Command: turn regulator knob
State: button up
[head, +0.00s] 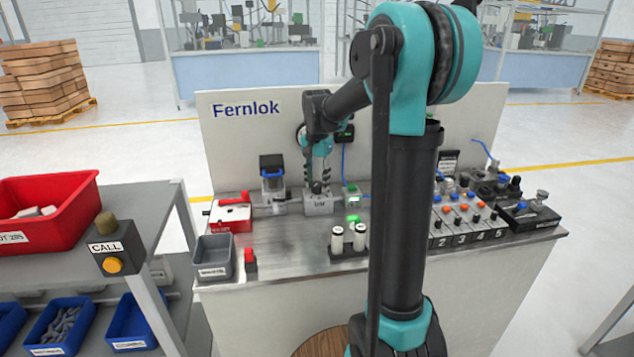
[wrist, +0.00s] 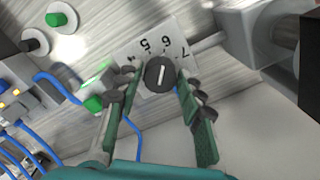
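The regulator knob (wrist: 160,74) is a round black knob with a white pointer line, in the wrist view. In the head view my gripper (head: 318,184) points down over a grey labelled block (head: 318,206) at the back of the bench. The knob cannot be made out there.
Two white cylinders (head: 348,241) stand in front.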

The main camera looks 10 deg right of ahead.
jog(key=c, duration=0.7)
jog(key=shift+n, duration=0.3)
jog(key=n, duration=0.8)
jog(key=shift+n, duration=0.5)
jog(key=o, duration=1.2)
